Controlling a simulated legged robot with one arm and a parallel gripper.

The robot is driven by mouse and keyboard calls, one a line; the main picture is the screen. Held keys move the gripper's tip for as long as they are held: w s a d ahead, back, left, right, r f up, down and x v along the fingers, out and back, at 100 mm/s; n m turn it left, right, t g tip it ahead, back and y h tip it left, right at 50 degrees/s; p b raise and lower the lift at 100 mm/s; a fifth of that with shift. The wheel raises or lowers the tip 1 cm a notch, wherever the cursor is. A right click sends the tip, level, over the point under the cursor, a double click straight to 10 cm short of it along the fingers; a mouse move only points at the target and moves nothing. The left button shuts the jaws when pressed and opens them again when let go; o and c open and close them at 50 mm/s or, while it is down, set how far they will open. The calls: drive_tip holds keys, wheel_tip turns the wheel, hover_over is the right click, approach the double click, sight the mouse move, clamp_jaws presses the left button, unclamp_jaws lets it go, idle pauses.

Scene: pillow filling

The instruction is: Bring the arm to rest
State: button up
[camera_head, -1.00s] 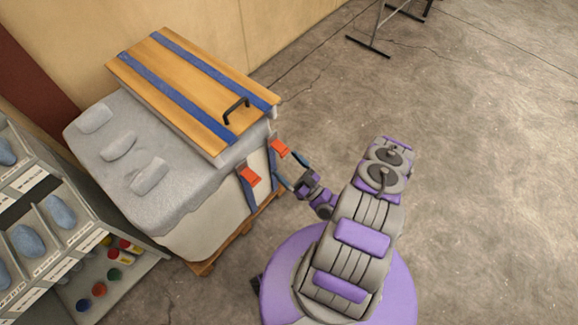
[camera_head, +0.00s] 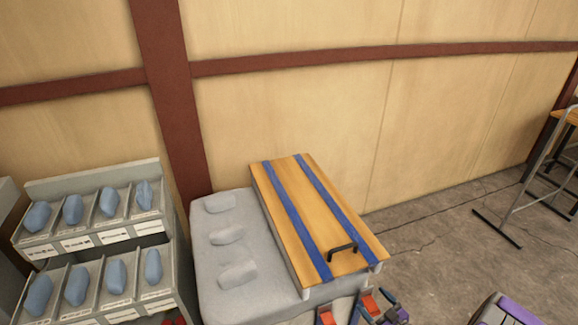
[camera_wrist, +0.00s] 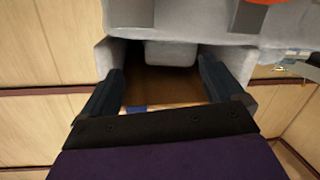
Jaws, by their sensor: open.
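My gripper (camera_head: 372,306) shows at the bottom edge of the head view, beside the front of the grey crate-like box, close to the right orange buckle (camera_head: 369,301). In the wrist view its two dark fingers (camera_wrist: 160,68) are spread apart, with nothing held between them. A grey block-shaped part and a dark brown recess lie beyond the fingertips. I cannot tell whether the fingers touch anything. Part of my purple and grey body (camera_head: 503,312) shows at the lower right. Most of the arm is out of the head view.
A wooden lid (camera_head: 318,222) with two blue straps and a black handle (camera_head: 342,248) lies on the grey box (camera_head: 207,281). Another orange buckle (camera_head: 325,316) hangs at its front. A rack with blue pillows (camera_head: 90,253) stands left. Floor at right (camera_head: 440,260) is mostly clear.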

drive_tip(key=w+d+r+g+h, duration=0.3)
drive_tip(key=w+r, duration=0.1)
drive_tip(key=w, duration=0.1)
wheel_tip(320, 180, up, 12)
drive_tip(key=d+m+g+h, duration=0.2)
drive_tip(key=d+g+h, duration=0.1)
drive_tip(key=g+h, duration=0.15)
drive_tip(key=s+a+r+m+g+h, duration=0.3)
drive_tip(key=s+a+r, duration=0.2)
drive_tip(key=s+r, duration=0.65)
drive_tip(key=s+a+r+m+g, duration=0.1)
drive_tip(key=s+a+r+g, duration=0.1)
drive_tip(key=s+a, duration=0.3)
drive_tip(key=s+a+r+m+g+y, duration=0.1)
drive_tip(key=s+a+r, duration=0.3)
drive_tip(key=s, duration=1)
drive_tip(key=s+a+r+m+g+y, duration=0.1)
drive_tip(key=s+a+r+g, duration=0.1)
drive_tip(key=s+a+r, duration=0.2)
drive_tip(key=s+a, duration=0.3)
drive_tip(key=s, duration=0.3)
drive_tip(key=shift+g, duration=0.35)
drive_tip(key=shift+y, duration=0.25)
drive_tip(key=shift+c, duration=0.2)
